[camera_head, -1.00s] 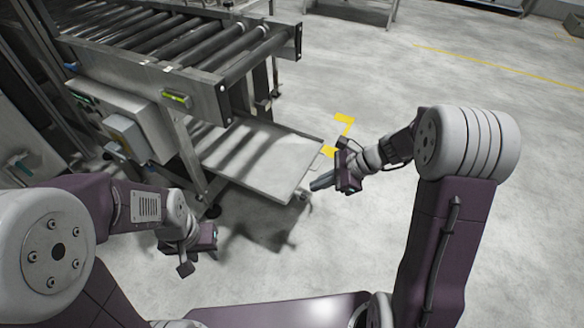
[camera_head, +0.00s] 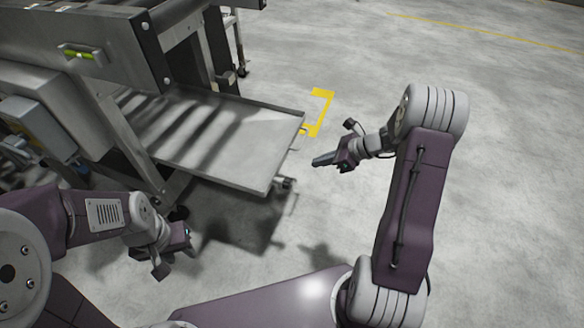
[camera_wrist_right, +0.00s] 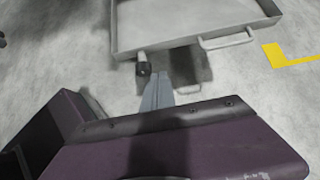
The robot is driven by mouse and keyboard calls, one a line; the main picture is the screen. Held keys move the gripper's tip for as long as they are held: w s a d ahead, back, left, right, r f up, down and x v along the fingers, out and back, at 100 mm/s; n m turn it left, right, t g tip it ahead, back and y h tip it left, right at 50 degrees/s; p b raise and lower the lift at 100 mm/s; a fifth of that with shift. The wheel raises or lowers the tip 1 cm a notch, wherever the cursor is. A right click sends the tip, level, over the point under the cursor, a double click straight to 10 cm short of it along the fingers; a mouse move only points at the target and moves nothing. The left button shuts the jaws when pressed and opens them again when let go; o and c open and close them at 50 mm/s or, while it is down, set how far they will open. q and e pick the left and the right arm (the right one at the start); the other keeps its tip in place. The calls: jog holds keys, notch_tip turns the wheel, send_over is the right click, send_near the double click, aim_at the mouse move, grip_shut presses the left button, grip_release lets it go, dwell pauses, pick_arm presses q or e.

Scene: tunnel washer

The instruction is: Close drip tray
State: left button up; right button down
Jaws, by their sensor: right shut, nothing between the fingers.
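The drip tray (camera_head: 228,140) is a flat grey metal tray with a low rim. It juts out to the right from under the conveyor frame, and its end with a small handle (camera_wrist_right: 228,40) shows in the right wrist view. My right gripper (camera_head: 318,160) is shut and empty, to the right of the tray's outer end and apart from it. Its fingertips also show in the right wrist view (camera_wrist_right: 157,95), just short of the tray's edge. My left gripper (camera_head: 188,240) hangs low in front of the tray, touching nothing visible; its finger opening is unclear.
The conveyor frame (camera_head: 110,45) stands at the upper left above the tray, with a leg (camera_head: 130,140) by its inner side. A grey box (camera_head: 38,128) is at the far left. A yellow floor mark (camera_head: 320,108) lies behind the tray's end. Floor to the right is clear.

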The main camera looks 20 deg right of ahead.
aim_at(279, 168)
jog(key=b+x, duration=0.2)
jog(key=x, duration=0.2)
jog(key=a+r+b+x, duration=0.1)
jog(key=b+x, duration=0.2)
jog(key=x, duration=0.1)
jog(key=w+r+b+x, duration=0.1)
jog(key=b+x, duration=0.1)
jog(key=x, duration=0.2)
jog(key=shift+w+a+f+b, duration=0.15)
jog(key=shift+a+f+b, duration=0.1)
jog(key=shift+a+b, duration=0.15)
jog(key=shift+a, duration=0.1)
jog(key=shift+w+a+r, duration=0.1)
